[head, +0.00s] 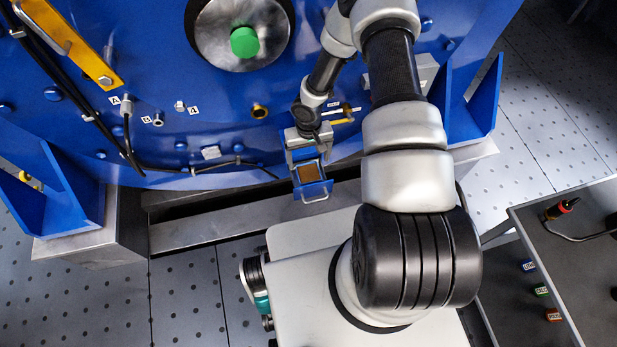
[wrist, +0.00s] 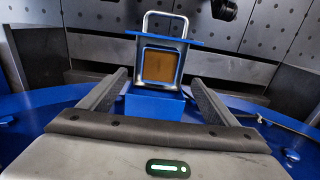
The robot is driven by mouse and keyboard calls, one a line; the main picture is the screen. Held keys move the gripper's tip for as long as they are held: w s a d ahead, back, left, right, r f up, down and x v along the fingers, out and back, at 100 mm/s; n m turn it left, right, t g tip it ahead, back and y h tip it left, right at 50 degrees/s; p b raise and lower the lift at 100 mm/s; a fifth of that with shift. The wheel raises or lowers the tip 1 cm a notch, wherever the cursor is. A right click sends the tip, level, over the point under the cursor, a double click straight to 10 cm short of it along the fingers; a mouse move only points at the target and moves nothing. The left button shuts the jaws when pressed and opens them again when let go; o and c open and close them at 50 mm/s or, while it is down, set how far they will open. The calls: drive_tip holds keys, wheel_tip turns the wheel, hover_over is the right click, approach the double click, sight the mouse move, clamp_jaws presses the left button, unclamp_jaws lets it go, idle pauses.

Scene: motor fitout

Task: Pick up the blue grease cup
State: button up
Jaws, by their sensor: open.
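The blue grease cup (head: 310,188) is a small blue box-like piece with a square brown face or filling, a metal rim and a metal loop handle. In the head view it sits at the lower edge of the blue motor housing (head: 230,105). In the wrist view the cup (wrist: 160,66) is straight ahead, centred, with its loop handle at the far side. My gripper (head: 307,160) is open at the cup, and in the wrist view its two fingers (wrist: 160,82) stand left and right of the cup's blue body. I cannot tell whether they touch it.
A grey trolley (head: 590,225) stands at lower right with a red-and-black tool (head: 561,208) and several small labelled, coloured items (head: 541,290). A steel rail (head: 185,233) runs under the housing. Black cables (head: 65,85) and fittings cover the housing front.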

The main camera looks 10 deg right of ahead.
drive_tip(key=b, duration=0.1)
hover_over(309, 178)
wheel_tip(309, 178, down, 8)
drive_tip(key=shift+a, duration=0.1)
drive_tip(key=c, duration=1.1)
